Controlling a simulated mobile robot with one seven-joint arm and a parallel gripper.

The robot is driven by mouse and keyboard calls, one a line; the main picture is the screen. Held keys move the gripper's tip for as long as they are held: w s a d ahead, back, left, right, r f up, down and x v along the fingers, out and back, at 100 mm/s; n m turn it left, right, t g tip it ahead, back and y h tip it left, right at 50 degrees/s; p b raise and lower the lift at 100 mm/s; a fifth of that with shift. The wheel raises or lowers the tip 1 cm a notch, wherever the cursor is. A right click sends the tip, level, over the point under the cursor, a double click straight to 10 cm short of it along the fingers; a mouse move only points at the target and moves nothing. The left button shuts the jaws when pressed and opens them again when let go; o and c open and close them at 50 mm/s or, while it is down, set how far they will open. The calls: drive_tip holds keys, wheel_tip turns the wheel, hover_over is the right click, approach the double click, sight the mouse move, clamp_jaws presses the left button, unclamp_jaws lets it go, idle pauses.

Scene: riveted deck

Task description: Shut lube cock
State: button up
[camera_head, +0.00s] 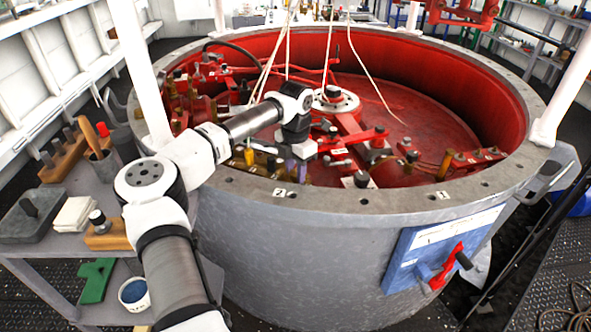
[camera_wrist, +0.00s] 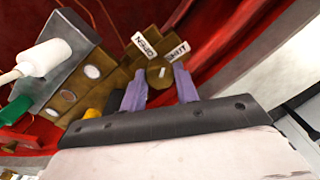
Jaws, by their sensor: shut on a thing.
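The lube cock (camera_wrist: 160,76) is a brass round piece with a short pale mark on its face. Two white tags reading OPEN (camera_wrist: 145,43) and SHUT (camera_wrist: 177,49) sit just beyond it in the wrist view, OPEN to the left and SHUT to the right. My gripper (camera_wrist: 160,88) has its two purple fingers on either side of the brass piece and is shut on it. I cannot tell exactly which tag the mark points to. In the head view my gripper is over the near inside wall of the red tub, and the cock is hard to make out.
Left of the cock are a brass block with round pale faces (camera_wrist: 92,72), a white cylindrical knob (camera_wrist: 45,57) and a green part (camera_wrist: 15,110). The grey tub rim (camera_head: 330,200) runs close by. Red levers (camera_head: 375,135) and several fittings crowd the inside.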

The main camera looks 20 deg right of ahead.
drive_tip(key=m, duration=0.3)
drive_tip(key=shift+r+m, duration=0.1)
drive_tip(key=shift+m, duration=2.1)
drive_tip(key=o, duration=0.7)
wheel_tip(320, 180, up, 14)
drive_tip(key=b, duration=0.1)
